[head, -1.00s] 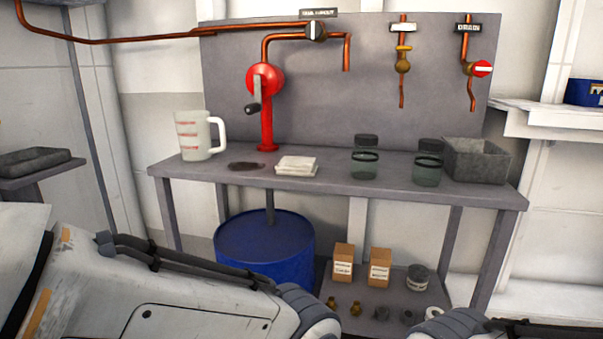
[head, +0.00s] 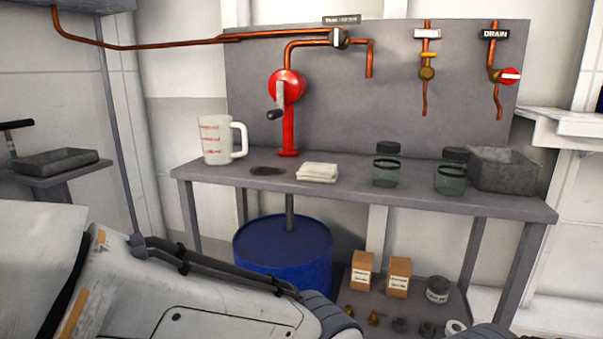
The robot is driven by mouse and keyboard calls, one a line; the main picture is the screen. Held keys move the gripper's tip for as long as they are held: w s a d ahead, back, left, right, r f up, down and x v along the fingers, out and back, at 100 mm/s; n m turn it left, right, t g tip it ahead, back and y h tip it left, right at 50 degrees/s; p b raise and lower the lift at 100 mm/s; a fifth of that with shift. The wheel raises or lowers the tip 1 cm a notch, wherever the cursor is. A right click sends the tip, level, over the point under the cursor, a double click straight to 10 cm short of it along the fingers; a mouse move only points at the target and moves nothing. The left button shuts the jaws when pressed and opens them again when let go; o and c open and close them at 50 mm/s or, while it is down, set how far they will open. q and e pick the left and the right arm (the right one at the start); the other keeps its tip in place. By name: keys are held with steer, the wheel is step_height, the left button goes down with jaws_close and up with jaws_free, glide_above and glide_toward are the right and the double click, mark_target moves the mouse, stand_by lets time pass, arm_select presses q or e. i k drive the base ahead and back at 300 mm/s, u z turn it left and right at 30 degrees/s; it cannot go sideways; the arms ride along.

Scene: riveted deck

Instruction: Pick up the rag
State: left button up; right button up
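The rag (head: 318,172) is a folded white cloth lying flat on the grey workbench (head: 420,203). It lies just right of a dark stain (head: 267,170) and in front of the red hand pump (head: 287,115). My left arm crosses the lower left of the head view, in front of and below the bench. Neither gripper shows in the view.
A white measuring jug (head: 216,140) stands left of the stain. Two glass jars (head: 386,170) and a grey bin (head: 503,169) stand to the right. A blue drum (head: 283,247) sits under the bench. Boxes (head: 397,277) and small parts lie on the lower shelf.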

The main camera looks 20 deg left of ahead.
mark_target(310, 171)
steer(key=k, duration=1.15)
steer(key=u, duration=0.7)
steer(key=i, duration=1.75)
steer(key=z, duration=0.7)
